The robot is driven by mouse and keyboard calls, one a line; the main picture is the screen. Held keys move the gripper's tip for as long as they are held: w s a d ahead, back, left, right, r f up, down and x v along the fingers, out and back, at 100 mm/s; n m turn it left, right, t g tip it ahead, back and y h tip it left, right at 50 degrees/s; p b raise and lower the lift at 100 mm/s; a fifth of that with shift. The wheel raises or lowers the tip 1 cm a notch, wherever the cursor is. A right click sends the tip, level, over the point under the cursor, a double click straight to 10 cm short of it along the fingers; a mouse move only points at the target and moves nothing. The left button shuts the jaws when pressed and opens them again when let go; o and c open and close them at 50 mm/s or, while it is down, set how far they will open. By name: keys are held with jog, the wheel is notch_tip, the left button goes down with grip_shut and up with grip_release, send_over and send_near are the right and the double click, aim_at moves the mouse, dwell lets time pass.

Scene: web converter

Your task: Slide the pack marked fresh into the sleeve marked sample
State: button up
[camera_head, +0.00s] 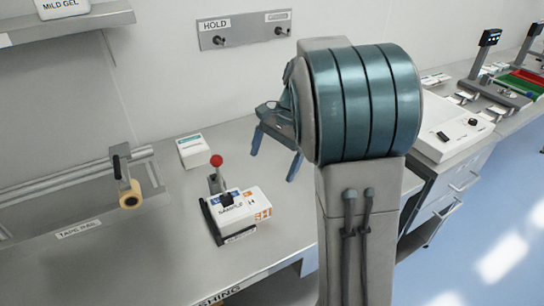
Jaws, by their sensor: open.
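A white carton (250,207) with orange marks lies on the steel counter, and the word "SAMPLE" reads upside down or tilted near its left end. A dark clamp (213,222) with a red-ball lever (216,160) stands against its left end. I cannot tell whether the carton is the sleeve itself. A smaller white pack (193,150) with a teal label lies farther back by the wall; its print is too small to read. No "fresh" mark is legible. My gripper (273,166) is open and empty, behind and right of the carton, with its blue fingers pointing down.
A tape rail (70,185) with a tape roll (131,195) is at the left. A "HOLD" peg plate (243,30) is on the wall. A shelf (65,24) is at upper left. My arm hides the counter's right part. The counter's front left is clear.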

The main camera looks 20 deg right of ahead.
aim_at(254, 199)
jog(key=m, duration=0.3)
jog(key=shift+a+r+m, duration=0.25)
jog(key=shift+r+m, duration=0.1)
jog(key=shift+m, duration=0.05)
jog(key=shift+y, duration=0.3)
jog(key=x, duration=1.3)
jog(key=shift+a+f, duration=0.1)
jog(key=shift+f, duration=0.3)
jog(key=c, duration=1.1)
jog(key=o, duration=1.1)
jog(key=shift+r, duration=0.1)
